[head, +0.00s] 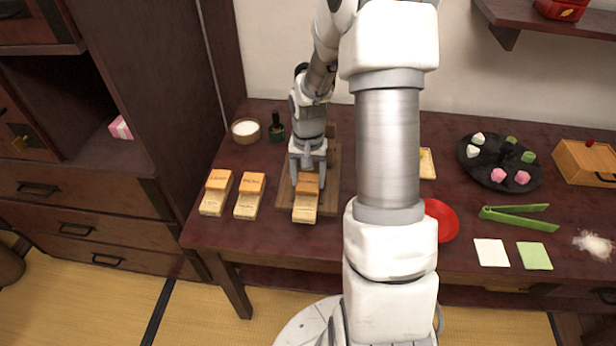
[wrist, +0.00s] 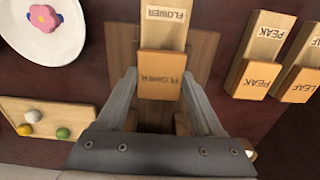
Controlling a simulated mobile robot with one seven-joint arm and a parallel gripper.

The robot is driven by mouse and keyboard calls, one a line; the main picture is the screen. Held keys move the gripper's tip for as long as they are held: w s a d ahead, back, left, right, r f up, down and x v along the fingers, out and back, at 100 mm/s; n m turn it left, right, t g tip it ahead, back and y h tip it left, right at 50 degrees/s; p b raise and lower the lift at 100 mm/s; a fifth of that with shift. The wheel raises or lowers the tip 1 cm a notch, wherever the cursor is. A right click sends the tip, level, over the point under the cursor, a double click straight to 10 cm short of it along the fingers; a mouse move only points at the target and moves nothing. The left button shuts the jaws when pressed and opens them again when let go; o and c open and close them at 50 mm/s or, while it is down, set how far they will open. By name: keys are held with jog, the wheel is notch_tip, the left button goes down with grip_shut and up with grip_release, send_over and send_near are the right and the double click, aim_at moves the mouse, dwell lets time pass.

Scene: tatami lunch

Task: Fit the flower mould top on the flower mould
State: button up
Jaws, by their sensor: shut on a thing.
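The flower mould top (head: 307,187) is an orange-brown wooden block, marked FLOWER in the wrist view (wrist: 160,76). My gripper (head: 308,180) is shut on it, one finger on each side, also in the wrist view (wrist: 160,72). The flower mould (head: 304,211) is a paler block, also marked FLOWER in the wrist view (wrist: 166,24). I cannot tell whether the top touches or is seated on the mould, as the top hides that part.
Leaf (head: 214,192) and peak (head: 249,195) moulds with orange tops stand to the left. A wooden board (head: 333,197) lies beneath the flower mould. A bowl (head: 246,132) and dark bottle (head: 277,128) stand behind. A white plate (wrist: 28,42) carries a pink flower sweet.

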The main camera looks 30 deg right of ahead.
jog(key=shift+f, duration=0.2)
jog(key=o, duration=1.4)
jog(key=shift+c, duration=0.2)
notch_tip(320, 180, up, 18)
jog(key=p, duration=0.3)
jog(key=shift+f, duration=0.25)
jog(key=s+a+r+n+t+p, duration=0.2)
jog(key=s+a+r, duration=0.4)
jog(key=s+r, duration=0.3)
jog(key=s+a+r+n+t+p, duration=0.3)
jog(key=s+a+r+n+p, duration=0.1)
jog(key=s+r, duration=0.5)
jog(key=shift+s+a+r+n+t+p, duration=0.35)
jog(key=shift+a+r+p, duration=0.2)
jog(key=shift+a+r, duration=0.5)
